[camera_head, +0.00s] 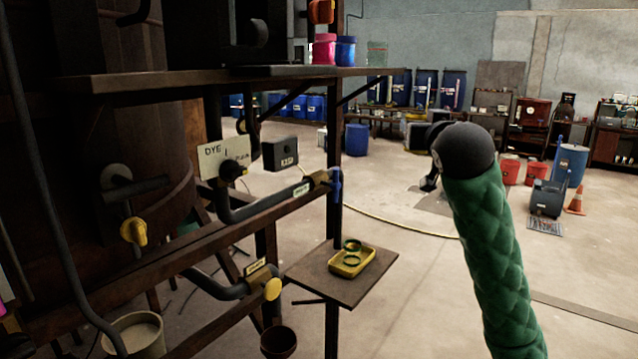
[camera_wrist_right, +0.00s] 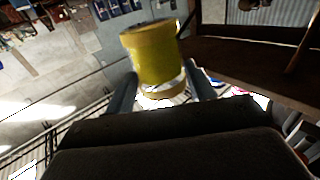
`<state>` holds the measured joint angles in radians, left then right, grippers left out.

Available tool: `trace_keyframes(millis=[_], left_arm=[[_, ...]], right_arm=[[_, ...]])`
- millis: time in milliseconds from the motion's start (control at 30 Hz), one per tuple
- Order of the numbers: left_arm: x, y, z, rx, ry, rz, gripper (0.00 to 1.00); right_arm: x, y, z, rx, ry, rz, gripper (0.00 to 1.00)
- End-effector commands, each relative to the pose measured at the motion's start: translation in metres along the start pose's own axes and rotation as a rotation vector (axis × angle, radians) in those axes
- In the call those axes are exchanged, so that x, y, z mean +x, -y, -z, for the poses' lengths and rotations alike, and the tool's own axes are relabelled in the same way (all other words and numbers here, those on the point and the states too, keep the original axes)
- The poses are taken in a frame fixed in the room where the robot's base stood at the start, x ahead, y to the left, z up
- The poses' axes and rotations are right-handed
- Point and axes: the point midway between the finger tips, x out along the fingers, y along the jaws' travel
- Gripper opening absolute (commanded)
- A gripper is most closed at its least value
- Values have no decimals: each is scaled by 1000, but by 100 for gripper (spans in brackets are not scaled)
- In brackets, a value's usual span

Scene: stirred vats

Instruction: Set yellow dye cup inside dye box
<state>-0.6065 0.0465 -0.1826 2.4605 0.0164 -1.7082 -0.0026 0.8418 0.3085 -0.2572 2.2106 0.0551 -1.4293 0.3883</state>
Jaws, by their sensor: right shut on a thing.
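The yellow dye cup (camera_wrist_right: 155,62) shows in the right wrist view, held between the two dark fingers of my right gripper (camera_wrist_right: 161,90). Its wider yellow rim faces away from the palm, and a pale band shows near the fingers. Neither the cup nor the right gripper can be made out in the head view, where a green-sleeved arm of mine rises at the right. I cannot identify the dye box for certain in either view. My left gripper is not in view.
A pink cup (camera_head: 323,50) and a blue cup (camera_head: 345,51) stand on the upper shelf (camera_head: 240,75). A yellow tray (camera_head: 350,266) with green rings sits on a small lower shelf (camera_head: 310,275). Pipes and valves run along the left. The floor beyond is largely open.

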Motion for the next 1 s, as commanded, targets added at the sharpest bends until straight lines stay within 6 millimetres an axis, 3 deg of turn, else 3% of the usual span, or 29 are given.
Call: trace_keyframes(millis=[100, 1000], left_arm=[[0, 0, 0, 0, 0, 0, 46], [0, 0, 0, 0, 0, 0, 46]], right_arm=[[-1, 0, -34, 0, 4, -6, 27], [-26, 5, -267, 1, 6, -7, 27]])
